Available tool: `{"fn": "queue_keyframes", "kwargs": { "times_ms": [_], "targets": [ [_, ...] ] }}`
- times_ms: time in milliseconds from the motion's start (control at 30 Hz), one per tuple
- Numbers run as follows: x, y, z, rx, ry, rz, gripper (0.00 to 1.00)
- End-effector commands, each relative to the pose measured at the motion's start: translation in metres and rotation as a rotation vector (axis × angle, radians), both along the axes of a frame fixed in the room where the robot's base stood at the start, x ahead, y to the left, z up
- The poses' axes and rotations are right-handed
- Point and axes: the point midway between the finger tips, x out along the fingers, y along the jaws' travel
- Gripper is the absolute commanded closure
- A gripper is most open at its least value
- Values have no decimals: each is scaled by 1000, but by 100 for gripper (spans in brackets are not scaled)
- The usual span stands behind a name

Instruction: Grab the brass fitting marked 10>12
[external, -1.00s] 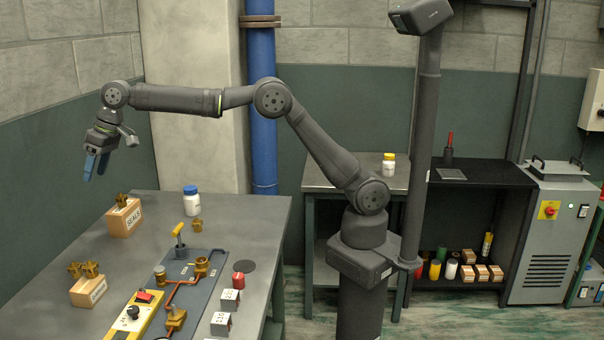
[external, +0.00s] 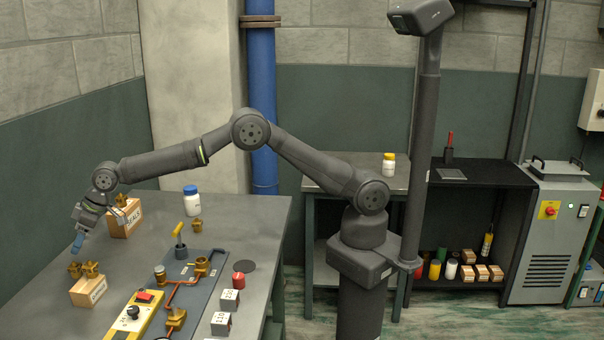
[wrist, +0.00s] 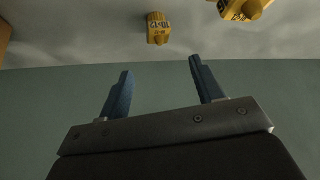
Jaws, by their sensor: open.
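A brass fitting (wrist: 158,28), with a dark label that seems to read 10>12, shows upper middle in the wrist view. It lies beyond my open, empty fingertips (wrist: 160,68) and apart from them. A second brass fitting (wrist: 240,9) with a partly cut-off label is at the upper right. In the external view my gripper (external: 77,242) is low over the table's left side, just above two brass fittings, one left (external: 74,269) and one right (external: 91,268), at the front box. I cannot tell which of these carries which label there.
The front wooden box (external: 88,292) and a SEALS box (external: 125,220) stand on the grey table (external: 45,262). Another brass fitting (external: 196,225) is by a white bottle (external: 192,204). A panel with copper piping (external: 190,283) and a yellow unit (external: 133,315) lie to the right.

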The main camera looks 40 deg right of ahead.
Motion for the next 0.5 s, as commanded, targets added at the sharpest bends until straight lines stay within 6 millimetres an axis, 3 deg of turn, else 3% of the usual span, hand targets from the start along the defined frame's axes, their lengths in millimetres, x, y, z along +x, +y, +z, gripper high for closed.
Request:
{"fn": "queue_keyframes", "kwargs": {
  "times_ms": [133,500],
  "targets": [
    [4,11,-19,-1,0,0,39],
    [9,20,-43,-2,1,-1,39]
  ]
}}
